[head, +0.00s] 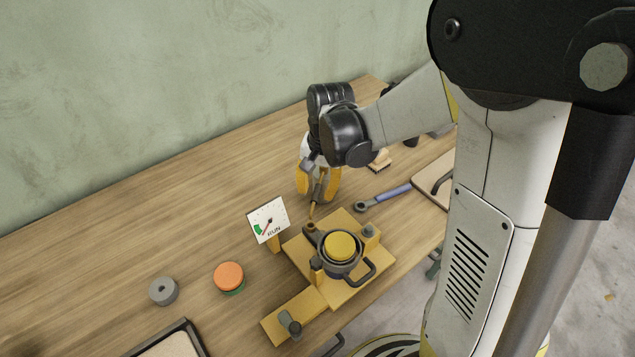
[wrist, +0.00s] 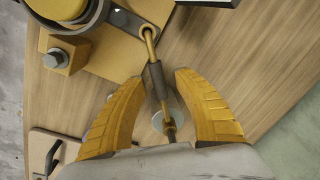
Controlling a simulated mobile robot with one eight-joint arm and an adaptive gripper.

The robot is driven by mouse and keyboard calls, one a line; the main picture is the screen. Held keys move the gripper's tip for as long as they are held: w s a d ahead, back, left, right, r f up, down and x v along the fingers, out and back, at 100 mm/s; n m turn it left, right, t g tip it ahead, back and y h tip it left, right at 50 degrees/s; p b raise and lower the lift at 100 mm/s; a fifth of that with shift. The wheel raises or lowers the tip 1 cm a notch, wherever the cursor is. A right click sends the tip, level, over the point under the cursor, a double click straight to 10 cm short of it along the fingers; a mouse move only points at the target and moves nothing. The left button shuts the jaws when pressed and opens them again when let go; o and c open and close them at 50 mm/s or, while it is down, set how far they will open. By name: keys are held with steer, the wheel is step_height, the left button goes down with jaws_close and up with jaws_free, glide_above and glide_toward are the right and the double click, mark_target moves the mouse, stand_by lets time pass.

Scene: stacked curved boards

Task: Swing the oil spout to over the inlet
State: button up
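The oil spout (wrist: 154,83) is a thin brass tube with a dark sleeve. In the wrist view it runs from a dark arm on the yellow fixture down between my fingers. In the head view its brass part (head: 312,210) shows just below my gripper (head: 314,196). My gripper (wrist: 158,79) is open, with its yellow fingers either side of the sleeve and a visible gap on each side. The fixture (head: 296,314) carries a dark round body with a yellow cap (head: 341,247). I cannot tell which part is the inlet.
A dial marked RUN (head: 267,219) stands left of the fixture. An orange-topped disc (head: 229,276) and a grey ring (head: 163,291) lie further left. A blue-handled wrench (head: 385,197) lies to the right. A pale round thing (wrist: 182,118) shows beneath the spout's end. The table's back left is clear.

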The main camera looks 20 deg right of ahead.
step_height(320, 180, up, 12)
steer(key=d, duration=0.1)
steer(key=shift+s+f, duration=0.15)
steer(key=shift+s, duration=0.2)
steer(key=s+n+t+b, duration=0.1)
steer(key=s+n+t, duration=0.1)
steer(key=s, duration=0.2)
steer(key=s+f+n+t+b, duration=0.1)
steer(key=s+n+t+b, duration=0.1)
steer(key=s, duration=0.2)
steer(key=s+f+n+t+h+b, duration=0.1)
steer(key=s+n+t, duration=0.1)
steer(key=s, duration=0.3)
steer(key=shift+s+a+f+n+t, duration=0.1)
steer(key=shift+a+n+t, duration=0.05)
steer(key=shift+n+t, duration=0.15)
